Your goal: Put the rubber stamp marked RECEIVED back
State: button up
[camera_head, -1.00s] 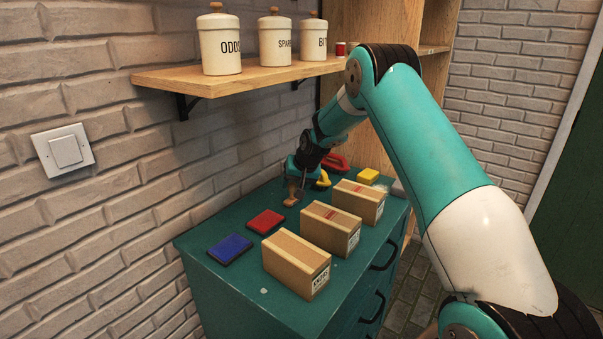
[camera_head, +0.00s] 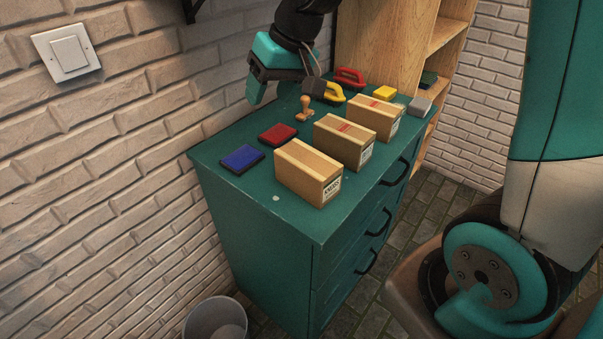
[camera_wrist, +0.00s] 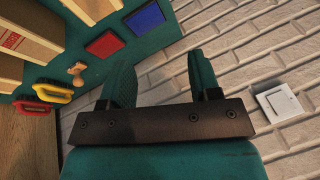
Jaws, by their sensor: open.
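A small wooden stamp (camera_head: 304,110) with a round knob stands on the green cabinet top (camera_head: 225,178), behind the row of cartons. It also shows in the wrist view (camera_wrist: 76,69). No RECEIVED lettering on it is legible. My gripper (camera_head: 268,90) is above the cabinet's wall-side edge, left of the stamp and apart from it. In the wrist view its two teal fingers (camera_wrist: 163,78) are spread with nothing between them. A yellow-handled tool (camera_head: 333,93) and a red-handled tool (camera_head: 349,76) lie beyond the stamp.
A red pad (camera_head: 278,133) and a blue pad (camera_head: 241,158) lie near the wall. Three cartons, the nearest (camera_head: 309,172), line the drawer side. A yellow block (camera_head: 384,92) and a grey block (camera_head: 419,106) are at the far end. A bin (camera_head: 215,320) stands on the floor.

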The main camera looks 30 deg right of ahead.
jog(key=s+a+n+g, duration=0.1)
jog(key=s+a+n, duration=0.2)
jog(key=s, duration=0.8)
jog(key=s+a+n+g, duration=0.2)
jog(key=s+a+n, duration=0.1)
jog(key=s, duration=0.9)
jog(key=shift+a+r+y, duration=0.2)
jog(key=shift+a+y, duration=0.2)
jog(key=shift+a, duration=0.45)
